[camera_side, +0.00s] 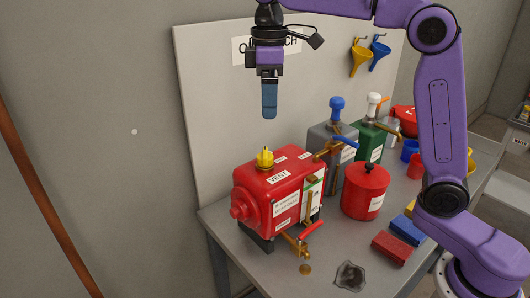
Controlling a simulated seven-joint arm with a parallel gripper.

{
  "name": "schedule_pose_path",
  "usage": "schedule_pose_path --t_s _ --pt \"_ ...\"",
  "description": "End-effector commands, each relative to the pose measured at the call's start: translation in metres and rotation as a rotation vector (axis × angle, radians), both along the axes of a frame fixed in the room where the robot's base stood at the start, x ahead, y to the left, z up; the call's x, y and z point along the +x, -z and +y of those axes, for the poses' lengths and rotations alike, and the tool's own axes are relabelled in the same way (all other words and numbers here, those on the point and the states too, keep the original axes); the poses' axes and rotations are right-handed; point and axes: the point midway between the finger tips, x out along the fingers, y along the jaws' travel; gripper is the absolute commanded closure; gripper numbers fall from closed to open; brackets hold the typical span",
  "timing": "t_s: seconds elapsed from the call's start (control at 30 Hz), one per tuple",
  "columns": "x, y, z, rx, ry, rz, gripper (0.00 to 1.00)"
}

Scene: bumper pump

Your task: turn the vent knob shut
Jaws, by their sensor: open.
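The vent knob (265,158) is a yellow knob on top of a red tank (256,210), beside a label reading "VENT". The tank stands at the left part of the grey bench. My gripper (269,112) hangs above the knob, pointing down, clearly apart from it. Its fingers are blue and seen edge-on, so the gap between them is hidden. Nothing shows held below the fingertips.
A brass tap with a red lever (311,229) is on the tank's front. A grey pump can (325,150), a green can (372,140) and a red lidded pot (364,190) stand to the right. A dark patch (349,276) lies near the bench's front edge.

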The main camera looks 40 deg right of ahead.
Motion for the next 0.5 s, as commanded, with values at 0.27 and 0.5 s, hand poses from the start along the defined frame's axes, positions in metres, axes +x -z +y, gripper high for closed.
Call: schedule_pose_path --t_s 0.27,0.5 --pt "0.027 -0.015 -0.012 -0.001 0.027 0.002 0.13" --pt "0.029 -0.005 -0.013 -0.002 0.028 0.004 0.13"
